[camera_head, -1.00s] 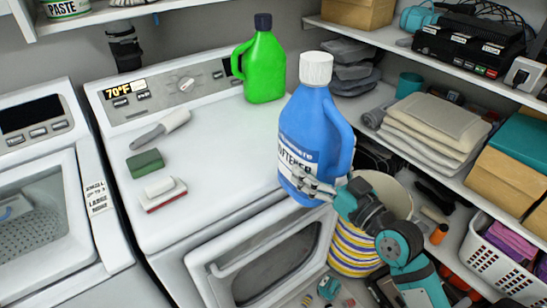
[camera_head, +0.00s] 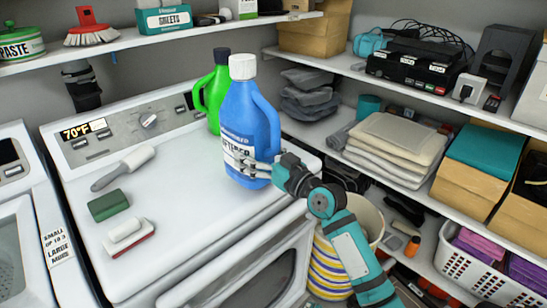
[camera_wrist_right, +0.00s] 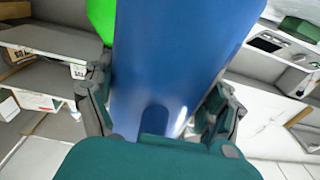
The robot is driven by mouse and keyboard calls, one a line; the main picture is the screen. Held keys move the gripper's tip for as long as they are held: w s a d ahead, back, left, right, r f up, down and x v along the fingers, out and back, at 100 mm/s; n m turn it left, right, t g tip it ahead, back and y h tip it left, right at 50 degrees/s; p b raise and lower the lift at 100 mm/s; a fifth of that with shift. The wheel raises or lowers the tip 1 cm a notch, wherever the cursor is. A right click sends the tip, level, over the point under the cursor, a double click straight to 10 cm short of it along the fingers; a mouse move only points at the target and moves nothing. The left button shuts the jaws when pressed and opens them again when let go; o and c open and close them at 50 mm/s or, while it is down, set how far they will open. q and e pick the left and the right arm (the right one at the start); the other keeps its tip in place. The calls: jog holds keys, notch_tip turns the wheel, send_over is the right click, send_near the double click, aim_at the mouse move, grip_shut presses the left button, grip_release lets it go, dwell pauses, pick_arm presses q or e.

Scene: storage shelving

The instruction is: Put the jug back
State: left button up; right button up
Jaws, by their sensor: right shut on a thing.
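A blue softener jug (camera_head: 249,128) with a white cap stands upright over the right part of the white dryer's top (camera_head: 200,215) in the head view. My right gripper (camera_head: 257,170) is shut on its lower part from the right. In the right wrist view the jug (camera_wrist_right: 165,70) fills the middle between both fingers. I cannot tell whether the jug's base touches the dryer top. A green jug (camera_head: 207,98) stands close behind it, partly hidden, and its edge shows in the wrist view (camera_wrist_right: 101,20). My left gripper is not in view.
A grey-handled brush (camera_head: 122,168), a green sponge (camera_head: 108,205) and a white-and-red brush (camera_head: 128,238) lie on the dryer's left part. A shelf (camera_head: 120,42) runs above its back. Right shelves hold folded towels (camera_head: 395,140) and boxes. A striped bin (camera_head: 330,262) stands below my right arm.

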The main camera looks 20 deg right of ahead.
jog(key=x, duration=0.4)
jog(key=shift+w+r, duration=0.1)
jog(key=shift+w, duration=0.1)
jog(key=shift+f, duration=1.85)
jog(key=o, duration=1.2)
jog(key=shift+f, duration=0.45)
jog(key=shift+o, duration=1.3)
jog(key=shift+s, duration=0.1)
jog(key=shift+s+r, duration=0.1)
jog(key=shift+r, duration=0.05)
